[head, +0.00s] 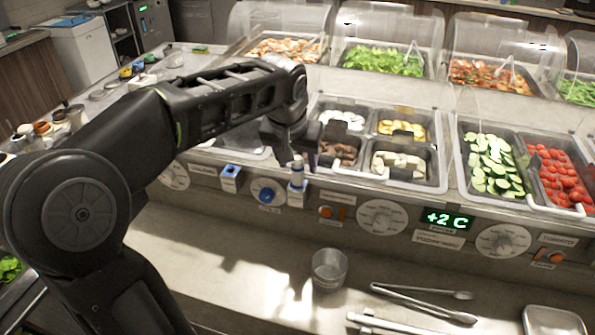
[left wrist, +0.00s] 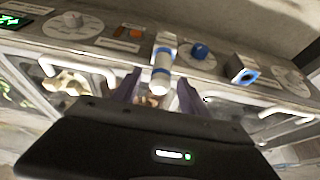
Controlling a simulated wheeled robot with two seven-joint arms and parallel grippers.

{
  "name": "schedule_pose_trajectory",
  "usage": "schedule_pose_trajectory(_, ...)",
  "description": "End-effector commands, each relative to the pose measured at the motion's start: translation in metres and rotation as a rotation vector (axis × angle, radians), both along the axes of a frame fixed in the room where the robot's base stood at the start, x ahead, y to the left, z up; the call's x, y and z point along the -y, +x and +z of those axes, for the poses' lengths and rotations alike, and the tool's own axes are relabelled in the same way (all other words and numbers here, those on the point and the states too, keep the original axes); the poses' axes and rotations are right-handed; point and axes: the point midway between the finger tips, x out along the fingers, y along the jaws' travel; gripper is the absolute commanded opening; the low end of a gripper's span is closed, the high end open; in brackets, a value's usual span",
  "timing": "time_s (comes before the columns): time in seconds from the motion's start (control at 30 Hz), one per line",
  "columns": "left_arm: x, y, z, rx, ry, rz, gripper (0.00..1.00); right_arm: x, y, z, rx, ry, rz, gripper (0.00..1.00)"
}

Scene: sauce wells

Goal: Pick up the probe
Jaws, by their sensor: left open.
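The probe (head: 298,170) is a small white cylinder with blue bands, standing upright at the front panel of the food counter, beside a blue knob (head: 268,195). My left gripper (head: 291,155) is right above and behind it in the head view, and open. In the left wrist view the probe (left wrist: 162,72) shows between the two dark fingers (left wrist: 158,92), with a gap on each side. I cannot tell whether the fingers touch it. My right gripper is not in view.
A small blue socket box (head: 230,178) is left of the probe. A green +2 C display (head: 447,219) and dials line the panel. Metal food pans (head: 418,180) sit behind.

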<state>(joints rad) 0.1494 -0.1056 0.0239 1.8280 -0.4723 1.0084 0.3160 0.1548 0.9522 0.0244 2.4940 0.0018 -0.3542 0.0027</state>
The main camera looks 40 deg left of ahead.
Motion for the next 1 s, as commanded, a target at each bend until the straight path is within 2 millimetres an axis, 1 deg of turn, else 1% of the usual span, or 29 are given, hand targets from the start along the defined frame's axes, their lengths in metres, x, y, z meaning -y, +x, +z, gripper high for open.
schedule_pose_trajectory(0.37, 0.0001, -0.0001, 0.0003, 0.0, 0.0, 0.0, 0.5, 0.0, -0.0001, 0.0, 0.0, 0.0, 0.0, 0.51)
schedule_pose_trajectory(0.9, 0.0002, -0.0002, 0.0002, 0.0, 0.0, 0.0, 0.06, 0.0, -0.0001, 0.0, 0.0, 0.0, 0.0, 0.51)
schedule_pose_trajectory(1.0, 0.0002, -0.0002, 0.0002, 0.0, 0.0, 0.0, 0.0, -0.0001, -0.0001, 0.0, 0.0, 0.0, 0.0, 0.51)
